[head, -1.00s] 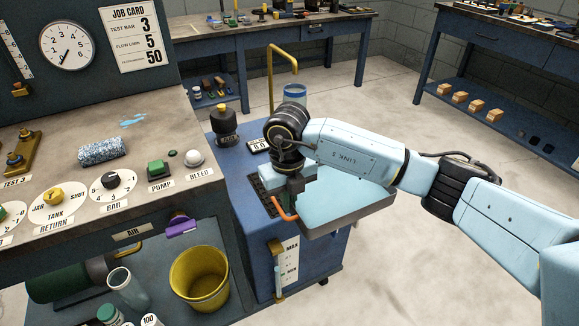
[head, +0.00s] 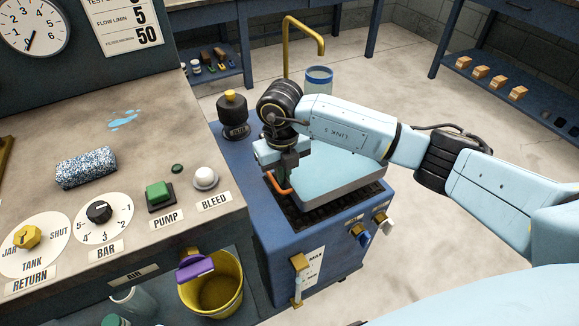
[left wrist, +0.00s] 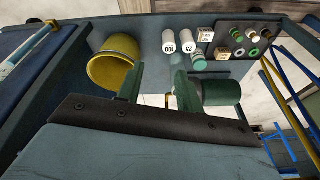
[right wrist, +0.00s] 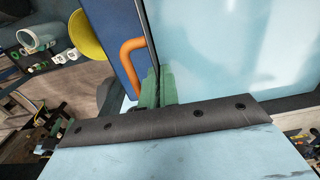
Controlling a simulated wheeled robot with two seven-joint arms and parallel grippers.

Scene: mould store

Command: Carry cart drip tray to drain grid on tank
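The drip tray (head: 345,178) is a shallow grey tray with a pale blue inside and an orange handle (head: 278,184) on its left side. My right gripper (head: 289,172) is at that left side; in the right wrist view its green fingers (right wrist: 157,88) are close together on the tray's wall, beside the handle. The tray looks about level over the dark drain grid (head: 318,215) on the blue tank (head: 262,226). A strip of grid shows in front; whether the tray touches it I cannot tell. My left gripper (left wrist: 158,88) is open and empty, seen only in its wrist view.
A brass spout (head: 287,45), a clear blue-rimmed container (head: 318,80) and a black yellow-topped part (head: 233,115) stand behind or left of the tray. The control bench (head: 120,165) is left. A yellow bucket (head: 215,290) stands below it. Floor to the right is clear.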

